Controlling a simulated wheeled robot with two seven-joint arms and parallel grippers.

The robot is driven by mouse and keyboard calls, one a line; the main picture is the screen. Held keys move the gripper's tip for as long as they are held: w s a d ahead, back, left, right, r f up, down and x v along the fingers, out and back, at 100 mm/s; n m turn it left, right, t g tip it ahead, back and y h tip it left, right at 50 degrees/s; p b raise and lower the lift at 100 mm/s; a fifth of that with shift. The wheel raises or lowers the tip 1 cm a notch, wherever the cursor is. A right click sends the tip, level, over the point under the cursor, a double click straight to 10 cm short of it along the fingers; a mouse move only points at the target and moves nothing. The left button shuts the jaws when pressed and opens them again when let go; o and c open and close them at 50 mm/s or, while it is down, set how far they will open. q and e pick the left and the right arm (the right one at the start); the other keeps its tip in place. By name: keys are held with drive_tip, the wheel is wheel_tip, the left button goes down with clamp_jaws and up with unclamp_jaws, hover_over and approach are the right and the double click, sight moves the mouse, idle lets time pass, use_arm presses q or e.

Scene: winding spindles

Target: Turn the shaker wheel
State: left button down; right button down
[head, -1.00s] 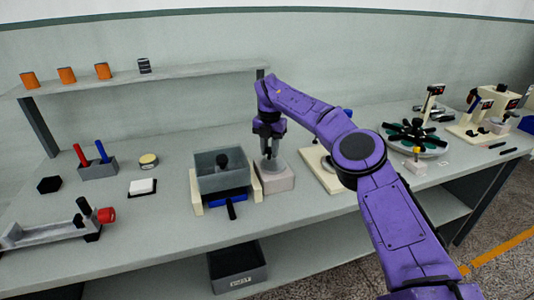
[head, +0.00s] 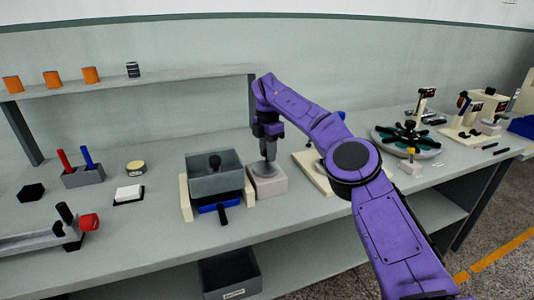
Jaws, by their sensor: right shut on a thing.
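The shaker wheel (head: 266,171) is a pale grey disc on top of a pinkish-white block, just right of the shaker's grey open bin (head: 214,182). The bin sits between cream side rails, and a black knob shows inside it. My right gripper (head: 268,157) points straight down over the wheel. It is shut on a part of the wheel; its fingers hide the part that it grips. My left gripper is out of view.
A blue part with a black handle (head: 222,214) sits in front of the bin. A cream board (head: 309,172) lies right of the wheel block, partly behind my arm. A white pad (head: 128,193) and a red-and-blue holder (head: 83,178) stand to the left.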

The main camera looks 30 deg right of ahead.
drive_tip(key=shift+f, duration=0.1)
idle(0.3)
drive_tip(key=c, duration=0.9)
unclamp_jaws()
wheel_tip(320, 180, up, 10)
drive_tip(key=p, duration=0.6)
drive_tip(key=shift+p, duration=0.35)
drive_tip(key=shift+r+p, duration=0.25)
drive_tip(key=shift+p, duration=0.1)
